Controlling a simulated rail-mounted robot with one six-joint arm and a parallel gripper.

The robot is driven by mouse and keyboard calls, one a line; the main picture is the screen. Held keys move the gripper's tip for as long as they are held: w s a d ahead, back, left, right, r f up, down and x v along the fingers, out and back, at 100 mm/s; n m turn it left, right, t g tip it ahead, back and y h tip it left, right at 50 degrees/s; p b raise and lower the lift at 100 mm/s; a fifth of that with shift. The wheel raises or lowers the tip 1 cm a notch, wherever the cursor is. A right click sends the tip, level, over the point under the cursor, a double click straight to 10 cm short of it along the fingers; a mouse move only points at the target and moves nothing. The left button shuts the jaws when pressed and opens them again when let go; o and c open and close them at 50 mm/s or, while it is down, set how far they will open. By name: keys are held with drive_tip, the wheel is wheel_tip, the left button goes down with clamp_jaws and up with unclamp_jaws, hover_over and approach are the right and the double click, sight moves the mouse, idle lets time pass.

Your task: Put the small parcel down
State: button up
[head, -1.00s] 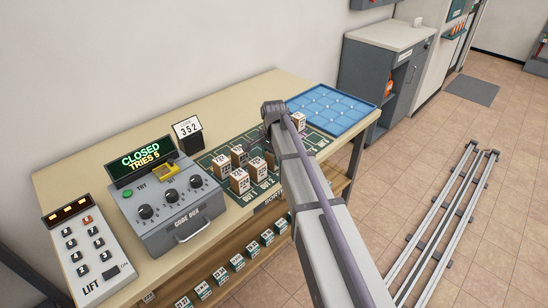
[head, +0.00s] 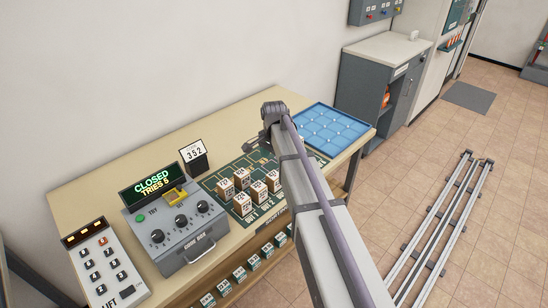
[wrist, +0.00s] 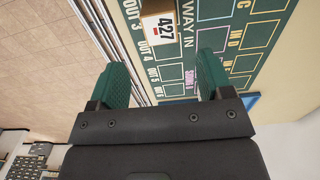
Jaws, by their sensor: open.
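A small parcel (wrist: 160,28) with a white label reading 427 sits on the green sorting mat (wrist: 213,8), near the OUT 4 marking. In the wrist view my gripper (wrist: 163,68) has its two green fingers spread wide, with nothing between the fingertips. The parcel lies just beyond the tips, roughly in line with the gap, and looks apart from both fingers. Several other small labelled parcels (head: 242,204) stand grouped on the mat left of my arm.
A code box (head: 182,243) reading CLOSED, TRIES 5, a 352 card (head: 194,154) and a lift panel (head: 107,269) occupy the table's left side. A blue tray (head: 335,126) lies at its far right end. More parcels sit on the shelf below.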

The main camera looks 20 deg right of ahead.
drive_tip(key=s+a+r+n, duration=0.1)
drive_tip(key=s+a+n, duration=0.2)
drive_tip(key=s+n, duration=0.3)
drive_tip(key=s+a+n, duration=0.3)
drive_tip(key=s+n, duration=0.3)
drive_tip(key=s, duration=1.1)
drive_tip(key=shift+s+a+r+n, duration=0.25)
drive_tip(key=shift+a+r+n, duration=0.05)
drive_tip(key=shift+a+r, duration=0.1)
